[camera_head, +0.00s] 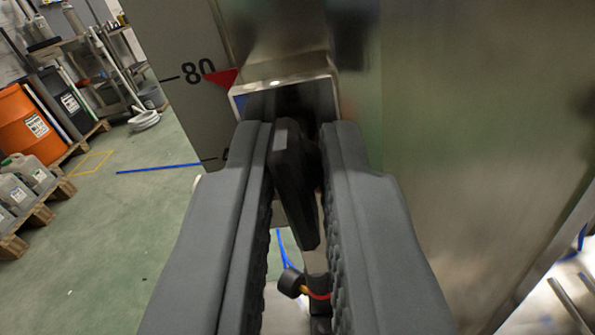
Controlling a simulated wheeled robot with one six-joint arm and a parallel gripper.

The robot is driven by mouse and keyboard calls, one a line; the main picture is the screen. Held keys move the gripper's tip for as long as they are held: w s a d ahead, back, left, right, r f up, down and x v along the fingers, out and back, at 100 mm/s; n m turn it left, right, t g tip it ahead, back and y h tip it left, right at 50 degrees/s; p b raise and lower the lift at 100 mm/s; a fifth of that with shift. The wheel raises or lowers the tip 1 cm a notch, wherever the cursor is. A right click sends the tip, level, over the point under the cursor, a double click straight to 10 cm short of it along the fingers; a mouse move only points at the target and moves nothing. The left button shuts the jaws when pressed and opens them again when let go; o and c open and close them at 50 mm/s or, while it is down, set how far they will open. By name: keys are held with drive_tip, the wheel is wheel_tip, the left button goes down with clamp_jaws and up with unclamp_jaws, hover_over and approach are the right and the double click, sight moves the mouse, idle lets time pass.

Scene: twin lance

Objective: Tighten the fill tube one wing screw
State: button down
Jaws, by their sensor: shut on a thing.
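My gripper (297,140) reaches forward in the middle of the camera view. Its two grey padded fingers are closed around a black wing-shaped piece (292,175), which appears to be the wing screw. The piece stands tilted between the fingers, and its far side is hidden. Right behind it is a metal bracket with a bright edge (283,82) and a dark opening. I cannot tell how the screw sits in the bracket.
A grey panel (165,45) with an "80" scale mark and a red pointer (222,77) stands behind at left. A large metal surface (480,120) fills the right. A small black knob (291,283) shows below between the fingers. An orange drum (27,127) and canisters stand far left beyond open green floor.

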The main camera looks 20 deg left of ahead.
drive_tip(key=shift+w+r, duration=0.1)
drive_tip(key=m, duration=0.4)
drive_tip(key=shift+m, duration=0.3)
idle(0.4)
drive_tip(key=m, duration=0.4)
idle(0.3)
